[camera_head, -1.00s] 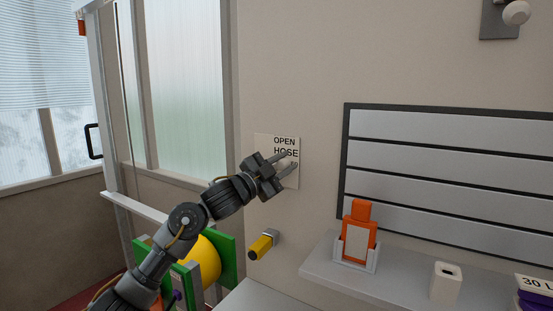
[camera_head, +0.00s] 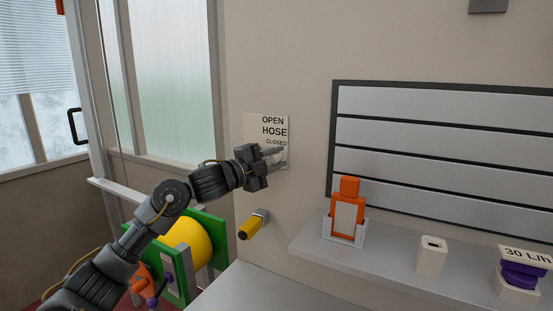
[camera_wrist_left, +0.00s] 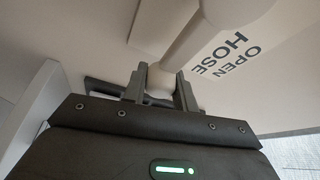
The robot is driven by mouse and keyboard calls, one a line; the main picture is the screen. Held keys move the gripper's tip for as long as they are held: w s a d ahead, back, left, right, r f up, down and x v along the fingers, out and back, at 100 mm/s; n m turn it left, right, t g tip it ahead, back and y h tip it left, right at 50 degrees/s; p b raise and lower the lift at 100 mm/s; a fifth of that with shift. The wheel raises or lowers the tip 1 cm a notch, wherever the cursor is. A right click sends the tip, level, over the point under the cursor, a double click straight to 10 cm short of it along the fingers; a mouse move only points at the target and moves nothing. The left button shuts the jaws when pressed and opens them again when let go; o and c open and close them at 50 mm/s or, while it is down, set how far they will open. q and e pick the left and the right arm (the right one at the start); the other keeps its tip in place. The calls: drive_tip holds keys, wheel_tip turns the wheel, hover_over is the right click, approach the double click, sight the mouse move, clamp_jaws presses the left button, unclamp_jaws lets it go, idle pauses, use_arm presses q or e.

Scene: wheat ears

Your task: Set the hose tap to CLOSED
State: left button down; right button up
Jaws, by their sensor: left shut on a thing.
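The white hose sign (camera_head: 255,128) on the wall reads OPEN at the top, HOSE in the middle and CLOSED at the bottom. My left gripper (camera_head: 277,160) is at the lower part of the sign, just under CLOSED. In the left wrist view my left gripper (camera_wrist_left: 160,85) is shut on the end of a pale part, apparently the hose tap's handle (camera_wrist_left: 225,22). That handle runs up and right past the OPEN HOSE lettering. In the head view the handle cannot be made out against the pale wall and gripper. My right gripper is not in view.
A yellow cylinder (camera_head: 250,229) on a grey mount sticks out below the sign. A yellow drum in a green frame (camera_head: 210,228) stands beneath my left arm.

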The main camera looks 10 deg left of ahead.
use_arm(q)
drive_tip(key=shift+f, duration=0.1)
drive_tip(key=c, duration=1.1)
unclamp_jaws()
drive_tip(key=shift+a, duration=0.1)
drive_tip(key=shift+s+a, duration=0.15)
drive_tip(key=shift+s, duration=0.1)
drive_tip(key=r+b+v, duration=0.1)
drive_tip(key=b+v, duration=0.2)
drive_tip(key=v, duration=0.7)
drive_tip(key=shift+f, duration=0.5)
